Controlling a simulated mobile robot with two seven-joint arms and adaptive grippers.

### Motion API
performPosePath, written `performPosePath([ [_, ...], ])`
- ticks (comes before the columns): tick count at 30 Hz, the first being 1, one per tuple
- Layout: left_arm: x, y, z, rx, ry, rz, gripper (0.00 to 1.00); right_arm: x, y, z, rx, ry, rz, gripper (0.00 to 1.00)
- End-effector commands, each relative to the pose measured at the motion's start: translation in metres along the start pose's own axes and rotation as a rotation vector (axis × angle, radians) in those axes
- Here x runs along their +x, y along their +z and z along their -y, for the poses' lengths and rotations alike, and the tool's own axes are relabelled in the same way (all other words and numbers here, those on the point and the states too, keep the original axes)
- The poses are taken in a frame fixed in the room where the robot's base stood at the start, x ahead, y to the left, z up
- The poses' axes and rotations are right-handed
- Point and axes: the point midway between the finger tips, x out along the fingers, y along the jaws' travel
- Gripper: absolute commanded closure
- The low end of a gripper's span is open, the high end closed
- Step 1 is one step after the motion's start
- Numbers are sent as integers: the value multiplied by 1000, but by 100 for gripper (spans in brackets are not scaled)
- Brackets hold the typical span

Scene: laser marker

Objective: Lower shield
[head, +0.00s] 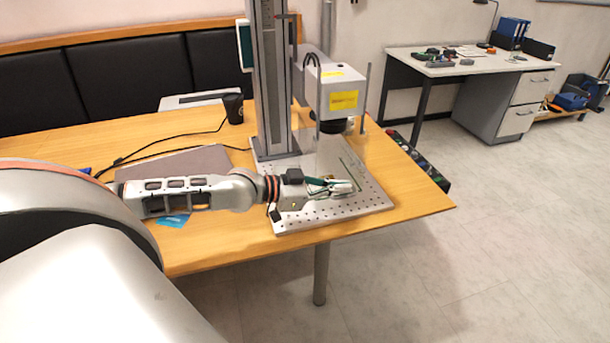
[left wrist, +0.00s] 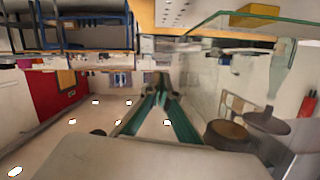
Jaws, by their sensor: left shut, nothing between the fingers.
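The laser marker (head: 271,85) stands on a perforated metal base plate (head: 370,203) on the wooden table. Its white head (head: 337,92) with yellow labels hangs over the plate. The shield (head: 352,163) is clear with thin green edges and is hard to make out beneath the head; its exact height is unclear. In the left wrist view a clear pane with a green edge (left wrist: 255,24) spans the upper right. My left gripper (head: 345,186) is low over the plate, close to the shield; contact cannot be told. Its green-lined fingers (left wrist: 161,82) are shut and empty. My right gripper is out of view.
A grey laptop-like slab (head: 190,160) lies under my left arm, with a black cup (head: 233,108) and cables behind. A white desk (head: 470,66) stands apart; the floor between is clear.

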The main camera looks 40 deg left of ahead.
Motion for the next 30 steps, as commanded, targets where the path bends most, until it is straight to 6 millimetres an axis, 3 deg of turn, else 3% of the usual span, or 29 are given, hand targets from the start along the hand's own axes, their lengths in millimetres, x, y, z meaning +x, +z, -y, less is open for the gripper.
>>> performPosePath([
  [1,-4,-18,3,4,-4,-8,100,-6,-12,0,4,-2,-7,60],
  [4,-20,-7,2,3,-2,4,100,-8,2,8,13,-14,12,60],
  [8,-38,-7,1,1,-2,2,100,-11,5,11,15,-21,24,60],
  [21,-86,-10,2,1,-2,-2,100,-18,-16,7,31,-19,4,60],
  [30,-101,-9,2,0,-2,-4,100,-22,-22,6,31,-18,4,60],
])
